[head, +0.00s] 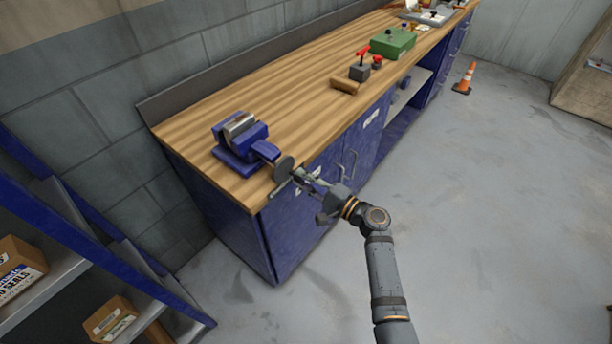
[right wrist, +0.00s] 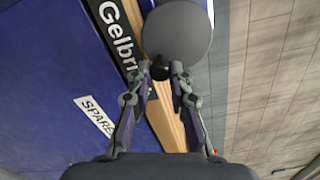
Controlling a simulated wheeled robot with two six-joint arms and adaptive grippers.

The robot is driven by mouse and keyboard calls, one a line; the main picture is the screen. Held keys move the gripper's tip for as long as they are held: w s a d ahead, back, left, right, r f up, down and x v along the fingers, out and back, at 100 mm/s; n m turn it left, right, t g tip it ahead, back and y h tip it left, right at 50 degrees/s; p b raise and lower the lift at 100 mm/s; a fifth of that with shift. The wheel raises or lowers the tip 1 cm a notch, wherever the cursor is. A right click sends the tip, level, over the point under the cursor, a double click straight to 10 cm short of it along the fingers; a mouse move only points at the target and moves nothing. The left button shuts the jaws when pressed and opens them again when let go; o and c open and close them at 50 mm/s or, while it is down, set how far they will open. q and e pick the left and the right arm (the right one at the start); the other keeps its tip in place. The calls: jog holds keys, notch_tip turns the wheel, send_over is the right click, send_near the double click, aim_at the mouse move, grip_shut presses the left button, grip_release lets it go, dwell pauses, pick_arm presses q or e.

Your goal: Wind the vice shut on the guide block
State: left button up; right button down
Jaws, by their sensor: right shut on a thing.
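The blue vice (head: 240,139) stands on the near left end of the wooden workbench. Its silver jaws (head: 239,125) sit on top; a grey piece shows there, but I cannot tell the guide block apart from the jaws. A round grey handwheel (head: 283,168) faces the bench's front edge; it also shows large in the right wrist view (right wrist: 178,36). My right gripper (head: 293,178) is at the wheel, shut on a small dark knob (right wrist: 160,70) at its rim, which lies between the fingertips in the right wrist view. My left gripper is not in view.
The workbench (head: 300,95) has blue cabinet doors below. Farther along it lie a wooden piece (head: 345,86), a grey box with a red lever (head: 360,70) and a green box (head: 393,43). A blue shelf with cartons (head: 110,318) stands at lower left. The floor right of the bench is clear up to an orange cone (head: 465,79).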

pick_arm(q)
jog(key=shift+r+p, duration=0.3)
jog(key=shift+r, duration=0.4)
pick_arm(e)
jog(key=shift+s+a+r+m, duration=0.1)
jog(key=shift+a+m, duration=0.05)
jog(key=shift+m, duration=0.4)
jog(key=shift+s+a+r+m, duration=0.1)
jog(key=shift+a+m, duration=0.05)
jog(key=shift+m, duration=0.4)
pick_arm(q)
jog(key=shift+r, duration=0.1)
pick_arm(e)
jog(key=shift+r+m+p, duration=0.15)
jog(key=shift+m+p, duration=0.15)
jog(key=shift+p, duration=0.1)
jog(key=c, duration=1.4)
grip_release()
jog(key=shift+a, duration=0.15)
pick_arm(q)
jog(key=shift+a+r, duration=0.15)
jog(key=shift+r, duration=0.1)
pick_arm(e)
jog(key=shift+o, duration=0.4)
jog(key=shift+s+f, duration=0.15)
jog(key=shift+f, duration=0.15)
